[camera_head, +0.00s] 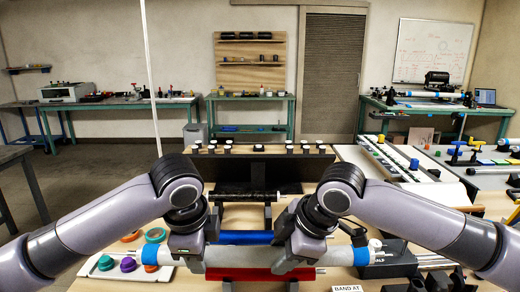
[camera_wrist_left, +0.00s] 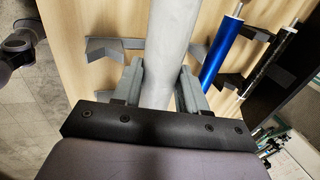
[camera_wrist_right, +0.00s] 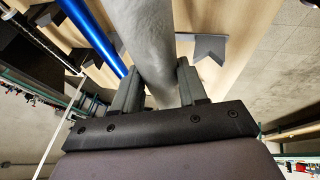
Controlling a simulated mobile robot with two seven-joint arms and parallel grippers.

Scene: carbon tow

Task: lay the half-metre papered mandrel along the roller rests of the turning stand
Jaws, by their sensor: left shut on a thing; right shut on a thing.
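The papered mandrel (camera_head: 245,256) is a pale grey tube with blue bands near both ends, held roughly level across the front of the head view. My left gripper (camera_head: 190,256) is shut around it left of its middle, and my right gripper (camera_head: 298,254) is shut around it on the right. The tube runs between the jaws in the left wrist view (camera_wrist_left: 172,45) and the right wrist view (camera_wrist_right: 150,45). Grey notched rests (camera_wrist_left: 112,48) show below and beside it on a wooden surface. I cannot tell which fixture is the turning stand.
A blue tube (camera_head: 245,238) and a dark tube (camera_head: 240,193) lie behind the mandrel. A red bar (camera_head: 255,273) shows just below it. Coloured spools (camera_head: 128,265) sit in a tray at left. A black box (camera_head: 386,262) stands close to the mandrel's right end.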

